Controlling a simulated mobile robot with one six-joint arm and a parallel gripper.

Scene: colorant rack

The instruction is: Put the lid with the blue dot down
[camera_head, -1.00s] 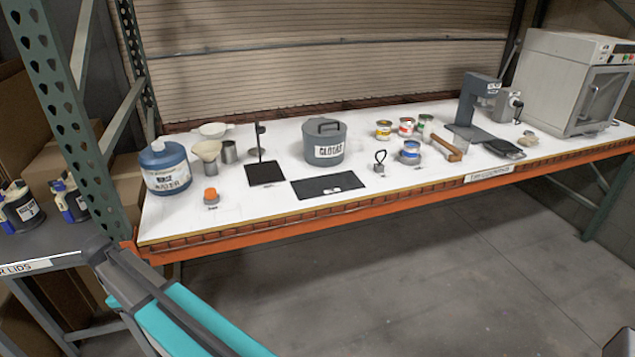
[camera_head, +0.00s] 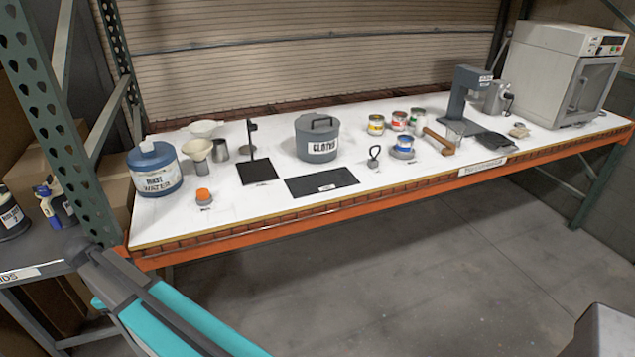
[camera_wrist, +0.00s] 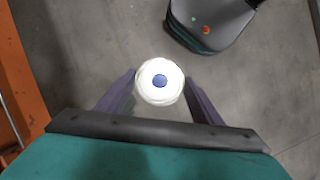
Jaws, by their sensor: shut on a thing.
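The lid with the blue dot (camera_wrist: 160,94) is round and white, with the dot facing the wrist camera. My gripper (camera_wrist: 160,88) is shut on it, with one dark finger on each side of the lid. In the wrist view the lid is held over the concrete floor, apart from the bench. The head view does not show my gripper or the lid, only part of my teal arm at the lower left.
A white-topped bench (camera_head: 250,215) with an orange front beam holds a blue water jug (camera_head: 155,168), a grey lidded pot (camera_head: 318,135), a black mat (camera_head: 322,181), several small cans and an oven (camera_head: 560,75). A grey shelf (camera_head: 35,255) stands at the left.

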